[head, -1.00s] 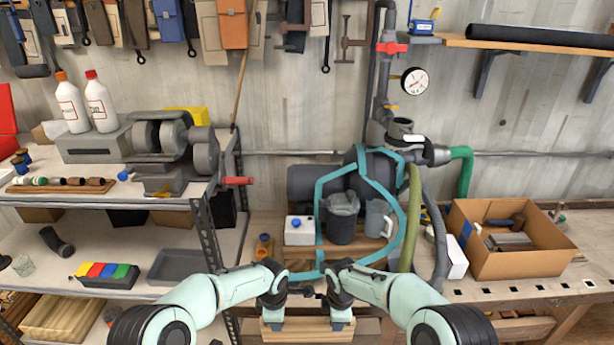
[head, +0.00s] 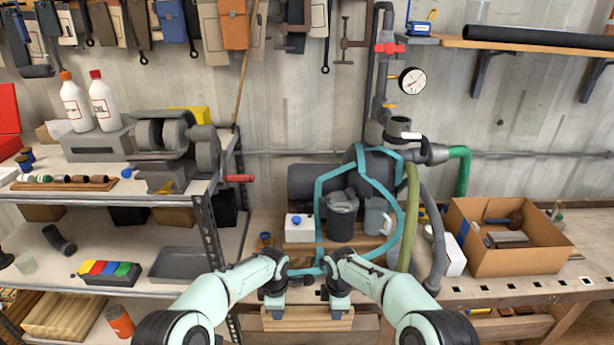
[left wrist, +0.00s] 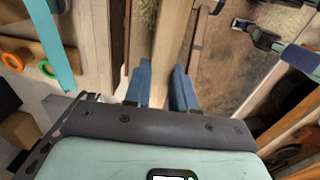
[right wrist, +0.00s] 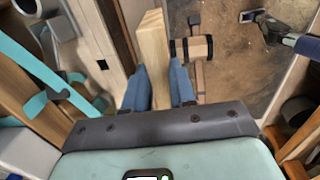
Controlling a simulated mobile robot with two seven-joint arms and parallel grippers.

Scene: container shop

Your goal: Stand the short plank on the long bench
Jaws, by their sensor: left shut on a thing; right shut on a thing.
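The short plank (head: 308,320) is a pale wooden board held level between my two grippers, low at the middle front of the head view. My left gripper (head: 277,308) is shut on its left part and my right gripper (head: 338,308) on its right part. In the left wrist view the plank (left wrist: 172,45) runs up between the blue fingers; the right wrist view also shows it between the fingers (right wrist: 153,45). The long bench (head: 510,290), with a row of square holes, runs along the wall at the right. Its part behind my grippers is largely covered.
A pump with teal and green hoses, a dark bucket (head: 341,217) and a grey jug (head: 378,217) stand behind my grippers. A cardboard box (head: 500,262) sits on the bench at right. A loaded metal shelf (head: 205,235) stands at left. Bare bench top shows in front of the box.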

